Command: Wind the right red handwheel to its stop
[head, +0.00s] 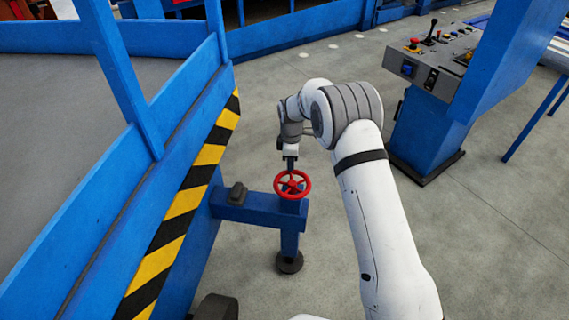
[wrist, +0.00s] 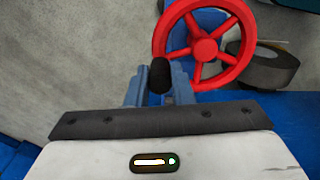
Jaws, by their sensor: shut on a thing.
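A red handwheel (head: 292,184) with spokes stands on the end of a blue beam; it is the only handwheel in view. In the wrist view the red wheel (wrist: 205,48) is at the top, right of centre. My gripper (head: 291,163) is at the wheel's far rim in the head view. In the wrist view my gripper's two blue-grey fingers (wrist: 158,88) are closed on a black knob (wrist: 160,74) at the wheel's left rim. How the knob joins the wheel is hidden.
A blue wall with black-and-yellow stripes (head: 183,203) rises at left. A control console (head: 432,70) stands at right. Grey floor (head: 480,240) is clear at lower right.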

